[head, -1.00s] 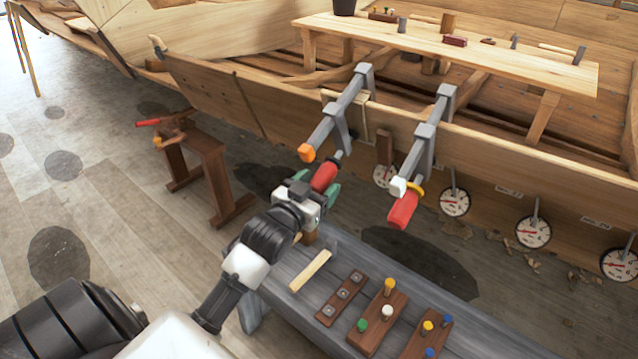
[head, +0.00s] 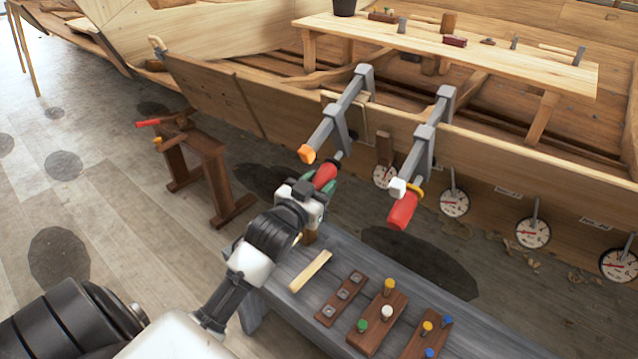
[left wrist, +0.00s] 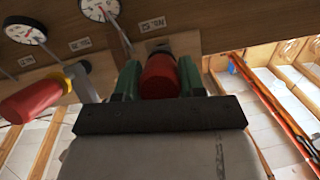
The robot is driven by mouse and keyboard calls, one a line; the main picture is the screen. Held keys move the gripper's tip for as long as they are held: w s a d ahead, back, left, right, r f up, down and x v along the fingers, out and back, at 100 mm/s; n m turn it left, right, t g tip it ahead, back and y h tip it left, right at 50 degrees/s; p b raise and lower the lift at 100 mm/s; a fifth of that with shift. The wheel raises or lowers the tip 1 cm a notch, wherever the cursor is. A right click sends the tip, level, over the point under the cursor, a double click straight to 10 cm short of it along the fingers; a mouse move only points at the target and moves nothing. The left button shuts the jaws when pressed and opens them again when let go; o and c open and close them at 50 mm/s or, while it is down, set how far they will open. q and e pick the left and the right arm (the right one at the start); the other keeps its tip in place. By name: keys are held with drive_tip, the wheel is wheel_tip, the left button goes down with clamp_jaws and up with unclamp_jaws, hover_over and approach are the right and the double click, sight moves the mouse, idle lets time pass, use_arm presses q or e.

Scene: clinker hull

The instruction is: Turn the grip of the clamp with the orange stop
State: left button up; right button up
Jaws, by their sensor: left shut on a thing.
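The clamp with the orange stop (head: 307,154) grips the upper edge of the hull, its grey bar (head: 343,103) sloping down towards me. Its red grip (head: 326,174) is between the green fingers of my left gripper (head: 323,184), which are shut on it. In the left wrist view the red grip (left wrist: 159,76) sits between the two green fingers (left wrist: 158,80). A second clamp with a white stop (head: 397,187) and a red grip (head: 402,211) hangs to the right, apart from my gripper; its grip also shows in the left wrist view (left wrist: 32,101). My right gripper is out of view.
A grey bench (head: 305,287) below my left gripper holds a wooden stick (head: 310,271) and blocks with coloured pegs (head: 378,322). Several dial gauges (head: 454,202) hang along the hull (head: 225,98). A brown sawhorse (head: 205,165) stands at the left.

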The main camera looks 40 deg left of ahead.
use_arm(q)
drive_tip(key=shift+r, duration=0.1)
drive_tip(key=shift+m+y+p, duration=0.4)
drive_tip(key=shift+y+p, duration=0.1)
drive_tip(key=shift+p, duration=0.15)
drive_tip(key=shift+m+y+p, duration=0.35)
drive_tip(key=shift+m+y, duration=0.25)
drive_tip(key=shift+m, duration=0.1)
drive_tip(key=shift+m+y, duration=0.6)
drive_tip(key=shift+y, duration=0.1)
drive_tip(key=shift+m+t+y+b, duration=0.3)
drive_tip(key=shift+m+y+b, duration=0.15)
drive_tip(key=shift+m, duration=0.25)
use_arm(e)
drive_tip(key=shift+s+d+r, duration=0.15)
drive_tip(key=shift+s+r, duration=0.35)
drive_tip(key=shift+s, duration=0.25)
use_arm(q)
drive_tip(key=o, duration=0.9)
